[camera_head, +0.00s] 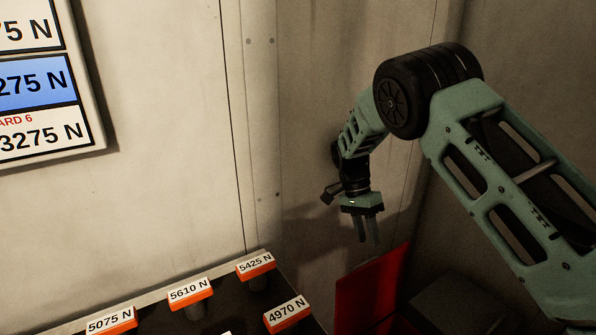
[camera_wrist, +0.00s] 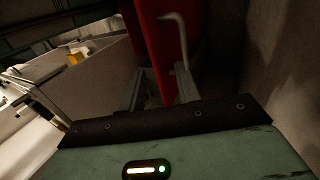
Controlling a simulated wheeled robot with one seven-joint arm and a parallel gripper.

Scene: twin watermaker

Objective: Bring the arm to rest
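My arm comes in from the right in the head view and bends down at a large black joint. My gripper (camera_head: 368,235) hangs from its end, fingers pointing down, near the wall corner and above a red panel (camera_head: 370,293). In the wrist view my gripper (camera_wrist: 160,88) shows two grey fingers with a clear gap between them. Nothing is seen held between them. The red panel (camera_wrist: 160,45) stands beyond the fingers there, with a grey bent handle on or beside it.
A dark rack (camera_head: 215,322) with several orange-edged force labels, such as 5425 N (camera_head: 256,264), stands at lower left. A wall sign (camera_head: 42,85) lists newton values. A dark box (camera_head: 455,305) sits at lower right. Walls close in behind the gripper.

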